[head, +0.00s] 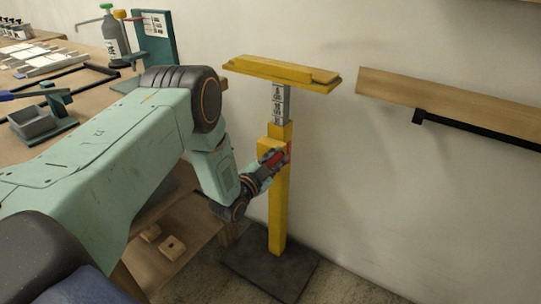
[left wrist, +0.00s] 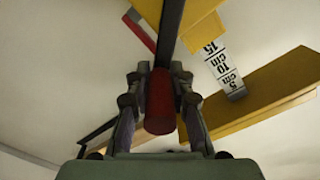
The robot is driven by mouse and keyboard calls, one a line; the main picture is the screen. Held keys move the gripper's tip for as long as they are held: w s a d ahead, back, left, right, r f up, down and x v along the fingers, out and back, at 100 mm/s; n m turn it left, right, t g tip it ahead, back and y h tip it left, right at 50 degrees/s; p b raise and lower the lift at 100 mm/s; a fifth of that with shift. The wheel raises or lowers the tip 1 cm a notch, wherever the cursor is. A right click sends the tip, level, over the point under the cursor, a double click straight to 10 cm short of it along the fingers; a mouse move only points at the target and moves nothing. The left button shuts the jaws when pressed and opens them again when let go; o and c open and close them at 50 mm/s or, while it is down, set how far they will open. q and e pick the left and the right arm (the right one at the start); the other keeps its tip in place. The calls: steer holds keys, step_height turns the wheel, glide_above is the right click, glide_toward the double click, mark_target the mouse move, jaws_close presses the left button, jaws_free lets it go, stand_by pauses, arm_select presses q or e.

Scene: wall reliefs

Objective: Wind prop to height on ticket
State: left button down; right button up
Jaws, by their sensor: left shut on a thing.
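The yellow prop (head: 278,205) stands upright on a dark base plate (head: 246,262), with a flat yellow head (head: 283,72) on top. A grey post with a white centimetre scale (head: 279,98) shows between the head and the yellow sleeve. In the left wrist view the scale (left wrist: 225,68) reads 5, 10 and 15 cm. My left gripper (head: 267,164) is at the prop's side, shut on the red crank grip (left wrist: 160,108); its fingers lie on either side of it. A white printed card (head: 155,24) on a teal board may be the ticket; its text is too small to read.
A wooden workbench (head: 105,165) at left carries a grey bottle (head: 113,37), a grey bin (head: 32,121) and a black frame. A wooden rail (head: 450,98) with a black bar is on the wall at right. Wooden blocks (head: 172,247) lie on the lower shelf.

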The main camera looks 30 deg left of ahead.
arm_select(q)
step_height(320, 180, down, 9)
steer(key=d+m+b, duration=0.1)
steer(key=d+m, duration=0.1)
steer(key=m, duration=1)
steer(key=a+f+m+b, duration=0.2)
steer(key=a+f+m, duration=0.2)
steer(key=a+m, duration=0.3)
steer(key=shift+w+f+m+b, duration=0.15)
steer(key=shift+f+m+b, duration=0.25)
steer(key=shift+m, duration=0.3)
steer(key=shift+a+r, duration=0.1)
steer(key=shift+r, duration=0.05)
steer(key=c, duration=1.2)
jaws_free()
steer(key=shift+w, duration=0.1)
steer(key=shift+o, duration=0.2)
